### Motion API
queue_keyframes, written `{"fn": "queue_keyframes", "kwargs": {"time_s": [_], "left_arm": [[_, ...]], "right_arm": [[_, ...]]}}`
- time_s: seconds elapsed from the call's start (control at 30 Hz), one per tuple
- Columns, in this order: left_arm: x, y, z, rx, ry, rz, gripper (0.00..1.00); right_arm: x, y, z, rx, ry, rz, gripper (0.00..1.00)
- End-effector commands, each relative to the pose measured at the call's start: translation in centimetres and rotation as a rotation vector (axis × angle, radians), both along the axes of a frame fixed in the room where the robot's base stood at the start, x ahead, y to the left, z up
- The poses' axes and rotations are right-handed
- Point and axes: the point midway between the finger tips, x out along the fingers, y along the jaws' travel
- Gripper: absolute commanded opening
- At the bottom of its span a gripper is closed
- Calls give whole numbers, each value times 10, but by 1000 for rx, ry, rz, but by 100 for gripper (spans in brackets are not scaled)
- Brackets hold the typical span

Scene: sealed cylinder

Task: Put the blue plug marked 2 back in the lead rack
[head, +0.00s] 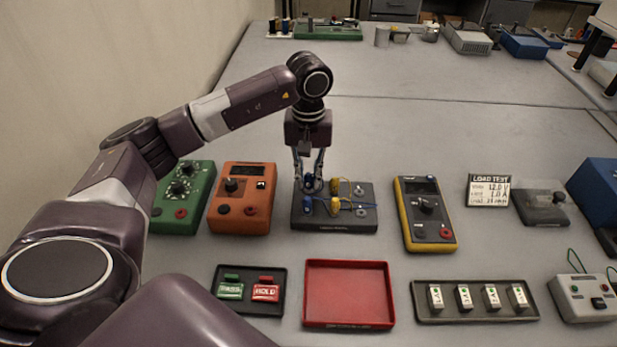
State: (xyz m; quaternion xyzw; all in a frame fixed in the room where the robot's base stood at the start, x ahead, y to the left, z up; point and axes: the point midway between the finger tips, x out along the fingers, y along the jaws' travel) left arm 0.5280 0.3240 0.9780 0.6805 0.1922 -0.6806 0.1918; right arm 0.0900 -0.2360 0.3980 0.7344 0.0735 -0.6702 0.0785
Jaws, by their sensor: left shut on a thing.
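My left gripper (310,188) points down over the left part of a dark block (362,221) and is shut on a small blue plug (309,181). The number on the plug is too small to read. Yellow plugs (336,186) and thin blue and yellow leads sit on the block just right of the gripper. The gripper fingers partly hide the plug, and I cannot tell whether it touches the block. No label naming a lead rack can be read. My right gripper is out of view.
An orange meter (242,199) and a green box (184,196) stand left of the block, a yellow multimeter (425,213) right. In front are a sign tray (249,310), an empty red tray (347,292) and a tray of white blocks (475,315).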

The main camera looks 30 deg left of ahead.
Motion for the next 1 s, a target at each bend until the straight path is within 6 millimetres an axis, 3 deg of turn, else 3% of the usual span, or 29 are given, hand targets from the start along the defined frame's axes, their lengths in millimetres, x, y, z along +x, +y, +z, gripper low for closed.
{"fn": "queue_keyframes", "kwargs": {"time_s": [0.93,0.97,1.0], "left_arm": [[0,0,-13,0,0,0,0],[0,0,-12,0,0,0,18],[0,0,-12,0,0,0,23]], "right_arm": [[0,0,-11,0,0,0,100],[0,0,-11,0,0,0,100],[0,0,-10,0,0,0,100]]}}
